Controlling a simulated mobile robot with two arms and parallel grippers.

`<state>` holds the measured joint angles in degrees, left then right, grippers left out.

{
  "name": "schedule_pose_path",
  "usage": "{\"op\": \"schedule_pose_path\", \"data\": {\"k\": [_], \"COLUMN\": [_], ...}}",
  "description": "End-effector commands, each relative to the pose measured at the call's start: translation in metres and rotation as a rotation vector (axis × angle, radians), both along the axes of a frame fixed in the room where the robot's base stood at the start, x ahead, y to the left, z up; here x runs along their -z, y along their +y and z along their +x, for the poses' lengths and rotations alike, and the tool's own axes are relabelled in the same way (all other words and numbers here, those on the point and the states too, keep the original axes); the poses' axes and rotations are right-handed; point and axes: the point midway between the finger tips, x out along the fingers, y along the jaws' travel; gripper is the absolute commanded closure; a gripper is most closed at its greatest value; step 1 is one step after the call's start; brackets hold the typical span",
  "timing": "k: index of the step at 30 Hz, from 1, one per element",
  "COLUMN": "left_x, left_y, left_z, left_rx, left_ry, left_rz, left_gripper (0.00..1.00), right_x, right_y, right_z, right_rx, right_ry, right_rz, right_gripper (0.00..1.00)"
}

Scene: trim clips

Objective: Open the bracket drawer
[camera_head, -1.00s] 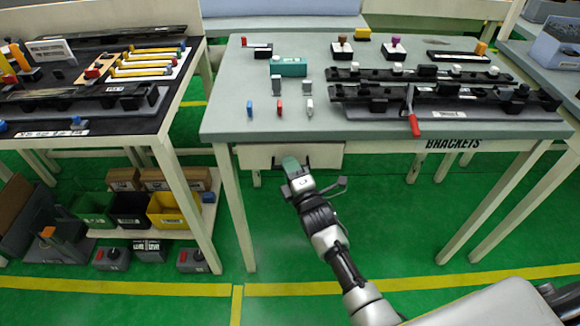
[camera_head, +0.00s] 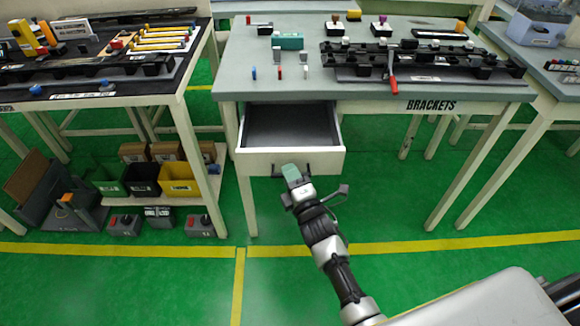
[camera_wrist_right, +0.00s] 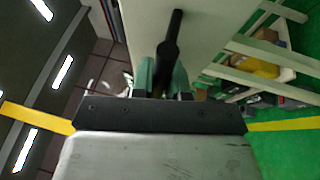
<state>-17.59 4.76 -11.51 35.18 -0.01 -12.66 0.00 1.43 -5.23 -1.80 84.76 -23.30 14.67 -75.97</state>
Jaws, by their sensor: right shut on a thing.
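The bracket drawer (camera_head: 262,160) is pulled out from under the grey-topped table marked BRACKETS (camera_head: 430,105). Its dark inside shows and looks empty. A dark bar handle (camera_head: 306,167) runs across its pale front. My right gripper (camera_head: 291,170) is at the handle's middle and shut on it. In the right wrist view the dark handle (camera_wrist_right: 168,48) stands between the green fingers, in front of the pale drawer front (camera_wrist_right: 215,25). My left gripper is in neither view.
The table top carries clips, small blocks and long black trim pieces with a red-handled clamp (camera_head: 392,82). A dark-topped table (camera_head: 100,97) stands at the left, with bins (camera_head: 180,180) on its lower shelf.

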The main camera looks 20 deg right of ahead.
Motion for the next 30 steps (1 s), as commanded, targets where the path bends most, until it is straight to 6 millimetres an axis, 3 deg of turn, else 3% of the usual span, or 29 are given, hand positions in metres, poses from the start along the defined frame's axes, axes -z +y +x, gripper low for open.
{"op": "schedule_pose_path", "data": {"k": [5, 15, 16, 20, 30], "left_x": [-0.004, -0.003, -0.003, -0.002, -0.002], "left_y": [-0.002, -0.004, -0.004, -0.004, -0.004], "left_z": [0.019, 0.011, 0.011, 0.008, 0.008], "left_rx": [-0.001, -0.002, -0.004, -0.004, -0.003], "left_ry": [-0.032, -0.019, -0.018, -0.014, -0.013], "left_rz": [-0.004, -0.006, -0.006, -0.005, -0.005], "left_gripper": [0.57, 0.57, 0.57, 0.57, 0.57], "right_x": [0.000, 0.000, 0.000, 0.000, 0.001], "right_y": [0.001, 0.001, 0.001, 0.001, 0.001], "right_z": [-0.006, -0.006, -0.006, -0.006, -0.009], "right_rx": [0.000, 0.000, 0.000, 0.000, 0.000], "right_ry": [0.000, -0.001, -0.001, -0.001, 0.000], "right_rz": [-0.001, 0.000, 0.000, 0.000, 0.000], "right_gripper": [1.00, 1.00, 0.82, 0.62, 0.60]}}
